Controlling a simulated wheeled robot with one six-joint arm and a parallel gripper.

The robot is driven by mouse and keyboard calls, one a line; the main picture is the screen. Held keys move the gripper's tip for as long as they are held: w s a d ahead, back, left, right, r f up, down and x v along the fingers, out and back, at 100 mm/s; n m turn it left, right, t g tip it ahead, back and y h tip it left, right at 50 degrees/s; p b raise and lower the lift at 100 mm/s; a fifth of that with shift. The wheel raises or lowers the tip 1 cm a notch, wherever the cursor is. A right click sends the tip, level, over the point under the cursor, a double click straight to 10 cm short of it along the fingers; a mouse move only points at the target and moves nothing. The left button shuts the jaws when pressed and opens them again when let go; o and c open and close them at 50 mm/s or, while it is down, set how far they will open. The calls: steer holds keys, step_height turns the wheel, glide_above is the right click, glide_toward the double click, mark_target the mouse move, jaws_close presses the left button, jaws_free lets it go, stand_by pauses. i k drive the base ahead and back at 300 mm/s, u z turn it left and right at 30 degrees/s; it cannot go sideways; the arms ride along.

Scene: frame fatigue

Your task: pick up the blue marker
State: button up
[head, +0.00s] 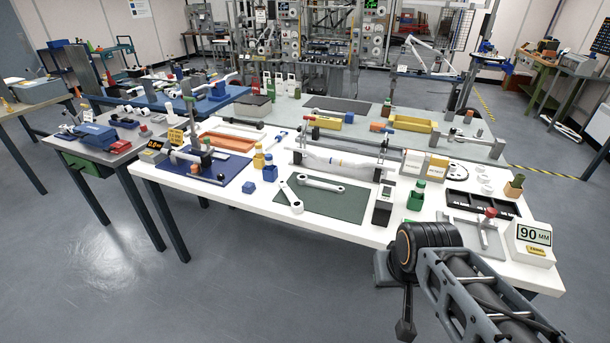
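I cannot pick out the blue marker with certainty at this size. A slim white stick with a blue end (279,136) lies at the back of the white table (345,231), left of middle; it is too small to identify. My arm reaches in from the lower right, in front of the table's edge. I cannot make out any gripper fingers on it.
A green mat (325,205) with a wrench (320,184) lies mid-table. A green bottle (416,195), a black tray (481,205) and a "90 MM" display (531,238) stand to the right. More crowded benches stand behind. Open floor (235,275) lies at front left.

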mark_target(268, 158)
steer(key=u, duration=0.65)
steer(key=i, duration=0.35)
steer(key=u, duration=0.65)
steer(key=i, duration=1.55)
steer(key=z, duration=0.85)
